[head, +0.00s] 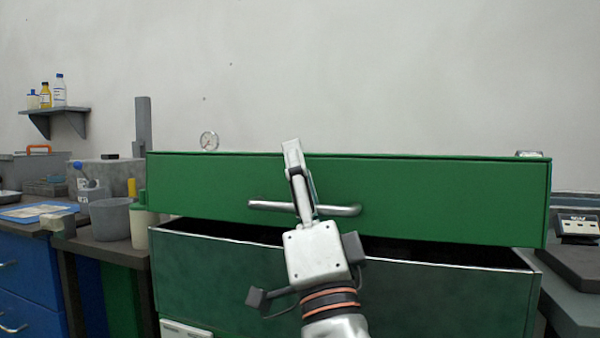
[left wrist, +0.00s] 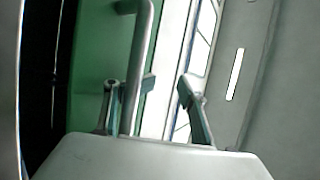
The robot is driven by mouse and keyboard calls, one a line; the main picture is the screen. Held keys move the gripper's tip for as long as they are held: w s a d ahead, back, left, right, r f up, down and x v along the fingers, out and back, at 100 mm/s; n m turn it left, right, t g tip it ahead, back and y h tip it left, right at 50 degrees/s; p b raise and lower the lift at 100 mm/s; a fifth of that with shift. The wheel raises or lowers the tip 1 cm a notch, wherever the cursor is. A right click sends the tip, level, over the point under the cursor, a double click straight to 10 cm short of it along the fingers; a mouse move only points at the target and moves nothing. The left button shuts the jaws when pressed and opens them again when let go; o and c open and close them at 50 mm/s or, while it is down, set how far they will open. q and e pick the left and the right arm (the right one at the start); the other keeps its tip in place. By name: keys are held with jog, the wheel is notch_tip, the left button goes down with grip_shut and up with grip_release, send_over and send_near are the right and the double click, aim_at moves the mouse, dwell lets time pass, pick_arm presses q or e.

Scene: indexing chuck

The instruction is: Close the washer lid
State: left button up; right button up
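The washer lid (head: 430,195) is a wide green panel standing above the dark green washer tub (head: 430,285), with a dark gap between them. Its silver bar handle (head: 345,210) runs across its front. My left gripper (head: 296,160) is in front of the lid at the handle, with its fingers pointing up. In the left wrist view the fingers (left wrist: 165,90) are spread apart, and the handle (left wrist: 138,60) crosses close by the left-hand finger. I cannot tell whether they touch. My right gripper is not in view.
A bench on the left holds a grey bin (head: 111,217), a blue tray (head: 38,211) and bottles. A wall shelf (head: 55,110) carries more bottles. A small device (head: 577,228) stands at the right.

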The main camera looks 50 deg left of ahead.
pick_arm(q)
jog(key=shift+s+d+r, duration=0.1)
jog(key=shift+s+r, duration=0.1)
